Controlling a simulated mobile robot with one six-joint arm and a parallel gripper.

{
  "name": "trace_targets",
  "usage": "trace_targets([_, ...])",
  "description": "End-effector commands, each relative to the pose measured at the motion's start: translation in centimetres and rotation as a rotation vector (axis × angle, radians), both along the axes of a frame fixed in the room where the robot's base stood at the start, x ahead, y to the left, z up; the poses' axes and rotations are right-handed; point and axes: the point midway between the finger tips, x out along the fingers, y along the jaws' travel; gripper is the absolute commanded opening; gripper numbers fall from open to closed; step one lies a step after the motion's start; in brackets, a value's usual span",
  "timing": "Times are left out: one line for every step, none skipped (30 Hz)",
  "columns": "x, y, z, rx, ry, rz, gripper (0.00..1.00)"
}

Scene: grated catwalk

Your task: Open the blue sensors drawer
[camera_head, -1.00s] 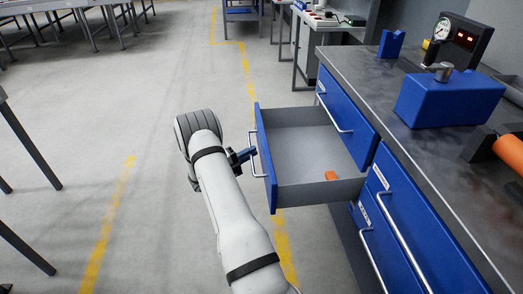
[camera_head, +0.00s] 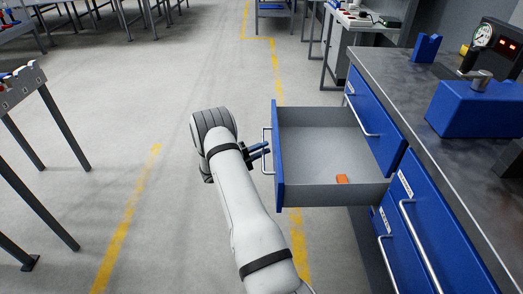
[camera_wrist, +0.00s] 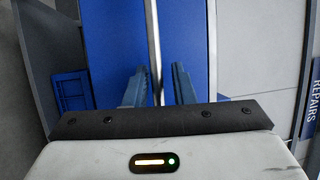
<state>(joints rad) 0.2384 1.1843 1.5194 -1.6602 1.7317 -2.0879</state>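A blue-fronted drawer (camera_head: 278,165) stands pulled well out of the blue cabinet. Its grey inside shows, with a small orange block (camera_head: 341,179) on the floor of it. I cannot read a label on its front. Its silver bar handle (camera_head: 266,152) faces left; it shows upright in the wrist view (camera_wrist: 153,40). My gripper (camera_head: 262,151) is at this handle, left of the drawer front. In the wrist view my two fingers (camera_wrist: 160,78) are apart, with the bar showing between them and gaps beside it. Whether a finger touches the bar is unclear.
Below and beside it are more blue drawers (camera_head: 415,225) with bar handles. The worktop (camera_head: 400,85) above carries a blue vise-like block (camera_head: 480,108) and a gauge (camera_head: 482,36). A table (camera_head: 22,85) stands at left. Floor left of my arm is clear.

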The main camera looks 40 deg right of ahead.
Motion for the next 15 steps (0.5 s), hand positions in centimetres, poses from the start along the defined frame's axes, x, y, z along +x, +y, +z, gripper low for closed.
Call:
trace_targets([0.0, 0.0, -0.1, 0.000, 0.001, 0.000, 0.27])
trace_targets([0.0, 0.0, -0.1, 0.001, 0.001, 0.001, 0.30])
trace_targets([0.0, 0.0, -0.1, 0.001, 0.001, 0.001, 0.32])
trace_targets([0.0, 0.0, -0.1, 0.002, 0.002, 0.001, 0.32])
trace_targets([0.0, 0.0, -0.1, 0.002, 0.002, 0.001, 0.32])
trace_targets([0.0, 0.0, -0.1, 0.002, 0.002, 0.001, 0.32])
trace_targets([0.0, 0.0, -0.1, 0.002, 0.002, 0.001, 0.32])
trace_targets([0.0, 0.0, -0.2, 0.002, 0.002, 0.000, 0.32])
trace_targets([0.0, 0.0, -0.2, 0.003, 0.002, 0.001, 0.32])
trace_targets([0.0, 0.1, -0.2, 0.003, 0.002, 0.001, 0.32])
trace_targets([0.0, 0.2, -0.2, 0.003, 0.002, 0.001, 0.32])
trace_targets([0.1, 0.5, -0.2, 0.003, 0.002, 0.002, 0.32])
trace_targets([0.2, 0.8, -0.3, 0.003, 0.003, 0.002, 0.32])
trace_targets([0.3, 1.1, -0.3, 0.003, 0.003, 0.002, 0.32])
trace_targets([0.5, 1.8, -0.4, 0.002, 0.002, 0.004, 0.32])
